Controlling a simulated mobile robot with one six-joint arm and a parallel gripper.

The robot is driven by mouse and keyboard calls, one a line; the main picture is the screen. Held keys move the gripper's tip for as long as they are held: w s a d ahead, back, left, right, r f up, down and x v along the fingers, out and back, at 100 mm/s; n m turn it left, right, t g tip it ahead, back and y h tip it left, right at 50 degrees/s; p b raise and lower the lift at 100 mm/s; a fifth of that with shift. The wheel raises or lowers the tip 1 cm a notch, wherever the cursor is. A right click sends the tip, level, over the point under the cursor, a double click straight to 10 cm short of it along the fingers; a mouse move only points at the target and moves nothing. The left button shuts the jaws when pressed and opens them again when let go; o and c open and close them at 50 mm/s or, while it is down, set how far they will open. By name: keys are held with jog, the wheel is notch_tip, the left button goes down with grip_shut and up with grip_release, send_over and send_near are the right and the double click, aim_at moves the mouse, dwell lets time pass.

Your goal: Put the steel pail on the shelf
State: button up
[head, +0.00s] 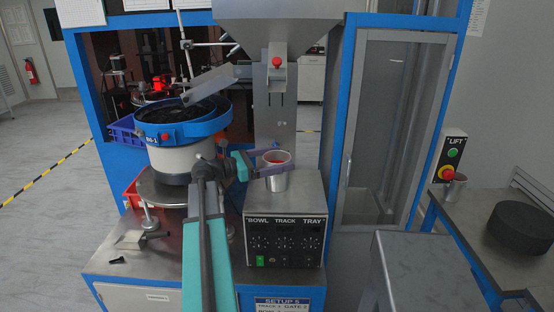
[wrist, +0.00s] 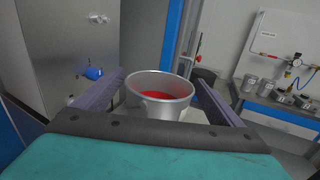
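The steel pail (head: 275,184) is a small open metal cup with red contents, at the control box in the head view. It also shows upright in the middle of the wrist view (wrist: 160,84). My gripper (head: 270,164) reaches it from the left, one finger across its front and the other towards its far side. In the wrist view my gripper (wrist: 159,78) has a finger against each side of the pail, with no clear gap, so it looks shut on it. Whether the pail's base touches the box is unclear. I cannot tell which surface is the shelf.
The control box (head: 284,240) stands under the pail, beside the blue bowl feeder (head: 183,126). A hopper (head: 279,25) hangs above. At right, a bench (head: 470,232) holds a black disc (head: 520,228) and a small metal cup (head: 455,186).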

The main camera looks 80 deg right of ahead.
jog(key=shift+r, duration=0.15)
jog(key=b+v, duration=0.2)
jog(key=v, duration=1)
jog(key=shift+b, duration=0.35)
dwell(0.5)
